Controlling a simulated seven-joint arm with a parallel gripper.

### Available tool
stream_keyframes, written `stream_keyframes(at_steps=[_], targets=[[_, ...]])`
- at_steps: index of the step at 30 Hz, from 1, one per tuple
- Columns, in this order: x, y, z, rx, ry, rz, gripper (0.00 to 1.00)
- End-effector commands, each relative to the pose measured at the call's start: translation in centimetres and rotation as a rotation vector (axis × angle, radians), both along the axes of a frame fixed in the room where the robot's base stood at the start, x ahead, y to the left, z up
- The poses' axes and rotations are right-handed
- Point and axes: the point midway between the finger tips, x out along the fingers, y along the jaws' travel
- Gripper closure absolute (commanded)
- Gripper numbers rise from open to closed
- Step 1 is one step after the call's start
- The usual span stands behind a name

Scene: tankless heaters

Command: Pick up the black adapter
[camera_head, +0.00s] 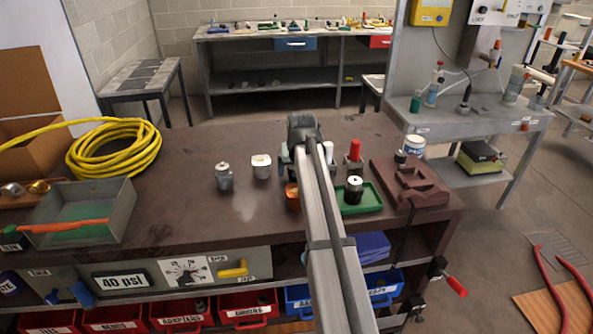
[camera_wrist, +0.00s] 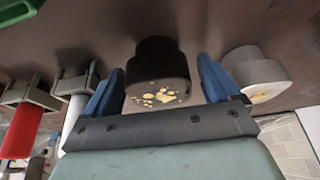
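The black adapter (camera_wrist: 157,62), a short dark cylinder with yellowish specks on its near face, shows in the wrist view between the two blue fingers of my gripper (camera_wrist: 161,78). The fingers are apart, one on each side of it. A narrow gap shows on the right; contact on the left is unclear. In the head view my gripper (camera_head: 303,133) is over the middle of the brown bench, and I cannot make out this adapter behind my arm.
A grey fitting (camera_wrist: 254,73) stands close to the right finger in the wrist view. A red-handled part (camera_wrist: 20,128) and a white-handled part (camera_wrist: 75,112) are on the left.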

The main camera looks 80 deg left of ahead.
Motion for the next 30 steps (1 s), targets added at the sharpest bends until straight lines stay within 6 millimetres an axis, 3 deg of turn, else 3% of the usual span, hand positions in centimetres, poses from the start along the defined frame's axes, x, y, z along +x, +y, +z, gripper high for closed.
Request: stream_keyframes(at_steps=[2,23,30], targets=[[0.0,-0.01,0.01,0.0,0.0,0.0,0.18],[-0.02,-0.02,0.02,-0.001,0.0,0.0,0.85],[-0.02,0.0,0.14,0.001,0.0,0.0,0.86]])
